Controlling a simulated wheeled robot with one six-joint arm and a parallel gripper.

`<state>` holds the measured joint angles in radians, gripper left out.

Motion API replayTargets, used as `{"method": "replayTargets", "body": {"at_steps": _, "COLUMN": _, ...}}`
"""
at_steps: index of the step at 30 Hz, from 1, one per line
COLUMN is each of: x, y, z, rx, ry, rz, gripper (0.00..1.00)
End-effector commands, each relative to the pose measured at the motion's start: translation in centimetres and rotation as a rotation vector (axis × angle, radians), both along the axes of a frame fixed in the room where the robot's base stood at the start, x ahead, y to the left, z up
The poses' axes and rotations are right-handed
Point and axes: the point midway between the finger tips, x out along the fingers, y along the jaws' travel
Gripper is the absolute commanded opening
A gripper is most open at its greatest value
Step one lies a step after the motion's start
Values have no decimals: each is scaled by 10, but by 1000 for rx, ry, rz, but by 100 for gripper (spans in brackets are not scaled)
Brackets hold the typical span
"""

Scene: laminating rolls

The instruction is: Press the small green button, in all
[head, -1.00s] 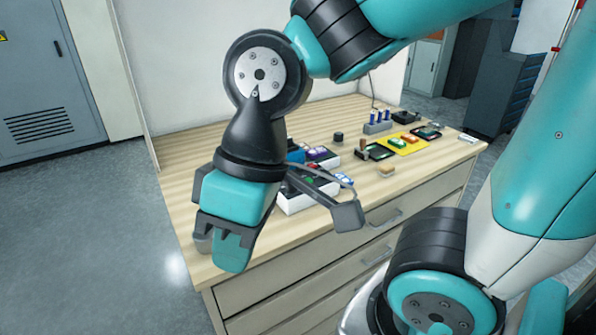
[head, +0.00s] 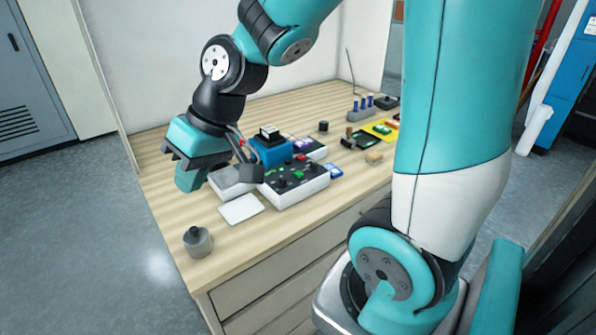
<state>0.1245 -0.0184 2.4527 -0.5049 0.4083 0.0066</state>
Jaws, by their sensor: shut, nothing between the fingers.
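A white control box with a dark top (head: 297,190) stands on the workbench. A small green button (head: 299,174) shows on its top, beside a black knob (head: 282,184). My gripper (head: 188,180) is left of the box, above the bench's left part and apart from the button. Its fingers point down and look closed, with nothing seen in them. The small marks on the box are too small to read.
A blue block (head: 271,151) stands behind the box. A grey box (head: 231,182) and a white plate (head: 241,208) lie to its left. A grey cylinder (head: 197,241) stands near the bench's left front corner. Bare wood (head: 235,255) lies in front.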

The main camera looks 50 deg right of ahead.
Motion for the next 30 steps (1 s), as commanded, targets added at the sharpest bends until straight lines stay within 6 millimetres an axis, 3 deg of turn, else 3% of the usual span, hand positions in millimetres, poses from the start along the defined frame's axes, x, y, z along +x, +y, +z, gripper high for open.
{"method": "replayTargets", "body": {"at_steps": 1, "x": 24, "y": -29, "z": -7, "rx": 21, "ry": -11, "rz": -115, "gripper": 0}}
{"method": "replayTargets", "body": {"at_steps": 3, "x": 51, "y": -70, "z": -17, "rx": 46, "ry": -47, "rz": -258, "gripper": 0}}
{"method": "replayTargets", "body": {"at_steps": 6, "x": 77, "y": -133, "z": -33, "rx": 72, "ry": -99, "rz": -455, "gripper": 0}}
{"method": "replayTargets", "body": {"at_steps": 10, "x": 91, "y": -216, "z": -55, "rx": 92, "ry": -165, "rz": -692, "gripper": 0}}
{"method": "replayTargets", "body": {"at_steps": 15, "x": 82, "y": -302, "z": -79, "rx": 94, "ry": -236, "rz": -925, "gripper": 0}}
{"method": "replayTargets", "body": {"at_steps": 18, "x": 74, "y": -332, "z": -89, "rx": 92, "ry": -262, "rz": -1010, "gripper": 0}}
{"method": "replayTargets", "body": {"at_steps": 21, "x": 69, "y": -348, "z": -94, "rx": 90, "ry": -279, "rz": -1055, "gripper": 0}}
{"method": "replayTargets", "body": {"at_steps": 30, "x": 67, "y": -354, "z": -96, "rx": 87, "ry": -287, "rz": -1071, "gripper": 0}}
